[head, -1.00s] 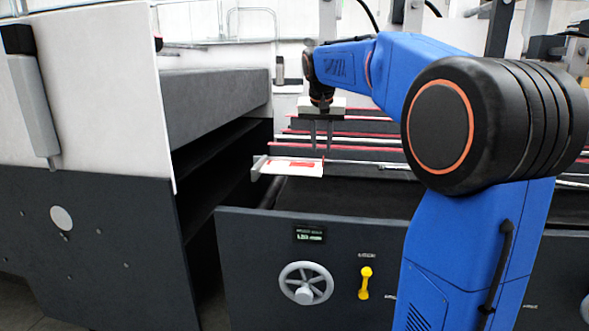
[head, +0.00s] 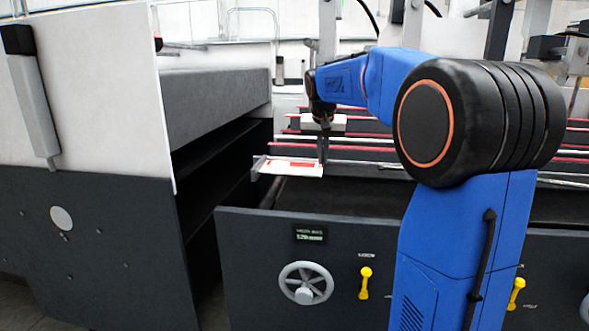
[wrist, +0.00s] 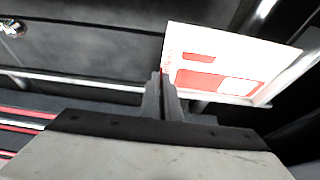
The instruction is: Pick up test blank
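The test blank (head: 291,167) is a small flat white sheet with red printed patches. In the head view it lies level on a small light support (head: 259,167) at its left end, beside the dark side of the machine. My gripper (head: 323,158) points down at the blank's right end. In the wrist view the two fingers (wrist: 162,80) are close together at the near left corner of the blank (wrist: 225,62), with its edge between or against the tips. The exact contact is partly hidden by the fingers. The blank shows no clear lift.
The machine's front panel has a handwheel (head: 305,284), a small display (head: 310,235) and yellow levers (head: 365,283). Red-edged rails and bars (head: 370,152) run behind my gripper. A tall dark and white housing (head: 90,220) stands at left. A dark gap lies between.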

